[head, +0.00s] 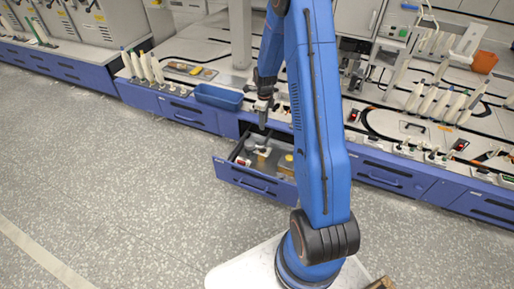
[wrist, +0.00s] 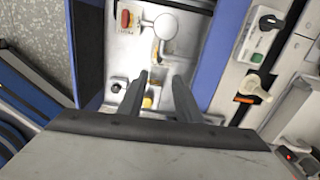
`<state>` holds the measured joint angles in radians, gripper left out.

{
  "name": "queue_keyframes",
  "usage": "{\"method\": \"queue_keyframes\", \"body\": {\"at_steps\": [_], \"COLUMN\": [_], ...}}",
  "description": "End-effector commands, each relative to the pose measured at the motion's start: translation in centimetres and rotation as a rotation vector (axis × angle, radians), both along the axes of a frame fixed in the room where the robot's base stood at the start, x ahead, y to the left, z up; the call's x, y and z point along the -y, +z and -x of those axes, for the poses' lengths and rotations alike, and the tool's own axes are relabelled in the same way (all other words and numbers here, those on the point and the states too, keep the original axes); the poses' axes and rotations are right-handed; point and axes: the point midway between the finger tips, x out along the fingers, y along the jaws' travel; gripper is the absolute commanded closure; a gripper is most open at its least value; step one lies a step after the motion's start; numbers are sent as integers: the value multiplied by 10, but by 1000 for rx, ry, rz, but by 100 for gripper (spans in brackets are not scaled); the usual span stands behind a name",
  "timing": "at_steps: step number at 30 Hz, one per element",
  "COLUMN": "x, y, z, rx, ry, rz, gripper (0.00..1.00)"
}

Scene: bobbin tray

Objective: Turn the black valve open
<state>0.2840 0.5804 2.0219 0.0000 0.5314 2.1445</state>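I cannot pick out the black valve for certain. In the wrist view, a small dark round part (wrist: 116,87) lies left of my fingers, on the light floor of an open drawer; it may be the valve, but it is too small to tell. My gripper (wrist: 160,76) is open, its two dark fingers apart and nothing clearly held between them. A small yellow part (wrist: 148,101) shows behind the fingers. In the head view, my gripper (head: 262,118) points down above the open blue drawer (head: 249,183), where the drawer's contents are partly hidden by my arm.
A blue bin (head: 218,97) stands on the bench left of my gripper. Benches run behind; the speckled floor (head: 110,190) in front is clear.

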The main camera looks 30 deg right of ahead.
Motion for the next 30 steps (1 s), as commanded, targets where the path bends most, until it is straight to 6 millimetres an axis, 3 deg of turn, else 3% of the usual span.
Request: {"method": "queue_keyframes", "body": {"at_steps": [11, 30], "x": [5, 4], "y": [-35, -144], "z": [-2, -2], "rx": [-10, -10], "ry": [-51, -50], "rz": [-3, -3], "gripper": [69, 69]}}
